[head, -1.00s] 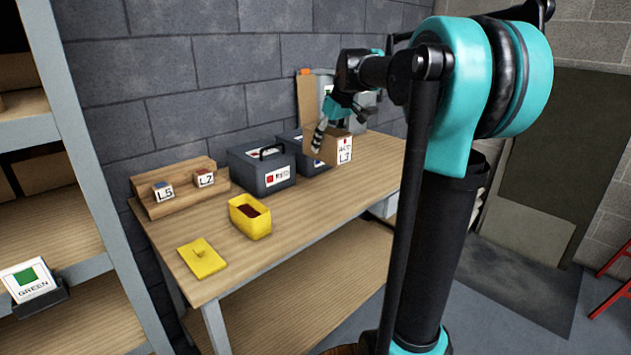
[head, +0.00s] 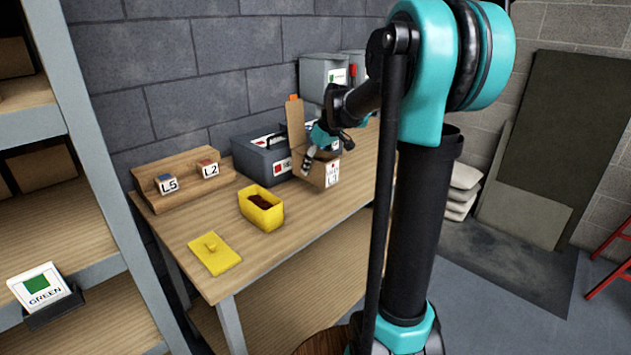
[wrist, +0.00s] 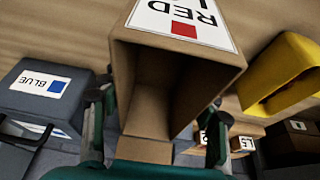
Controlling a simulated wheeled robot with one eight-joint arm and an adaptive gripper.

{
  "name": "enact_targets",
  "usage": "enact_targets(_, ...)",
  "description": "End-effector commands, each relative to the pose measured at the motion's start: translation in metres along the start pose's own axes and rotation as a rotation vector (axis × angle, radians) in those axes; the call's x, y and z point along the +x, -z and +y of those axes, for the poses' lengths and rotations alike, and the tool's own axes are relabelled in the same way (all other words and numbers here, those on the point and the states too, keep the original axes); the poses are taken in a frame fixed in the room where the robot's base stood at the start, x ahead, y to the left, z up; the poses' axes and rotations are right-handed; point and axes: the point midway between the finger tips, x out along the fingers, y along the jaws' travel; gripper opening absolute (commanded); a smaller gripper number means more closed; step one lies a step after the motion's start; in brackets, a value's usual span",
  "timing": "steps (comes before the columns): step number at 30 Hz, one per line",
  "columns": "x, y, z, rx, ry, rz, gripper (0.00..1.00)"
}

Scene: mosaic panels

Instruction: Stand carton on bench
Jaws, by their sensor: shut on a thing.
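The brown carton (head: 316,174) has a white label with a red square, reading RED in the wrist view. It is over the bench (head: 293,235), in front of the grey boxes. My gripper (head: 309,160) is shut on the carton. In the wrist view the carton (wrist: 180,50) sits between my fingers with its open, empty-looking inside facing the camera. I cannot tell whether its base touches the bench.
A yellow bin (head: 262,210) with dark red contents and a yellow lid (head: 214,254) lie left of the carton. A wooden rack (head: 150,199) holds blocks L5 and L2. A shelf unit (head: 90,140) stands at left.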

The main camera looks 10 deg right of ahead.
Motion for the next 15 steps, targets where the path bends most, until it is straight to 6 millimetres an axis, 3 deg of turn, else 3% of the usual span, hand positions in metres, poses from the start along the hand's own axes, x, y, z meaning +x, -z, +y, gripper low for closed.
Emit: enact_targets(15, 0.054, -0.022, 0.0, 0.0, 0.0, 0.0, 0.04)
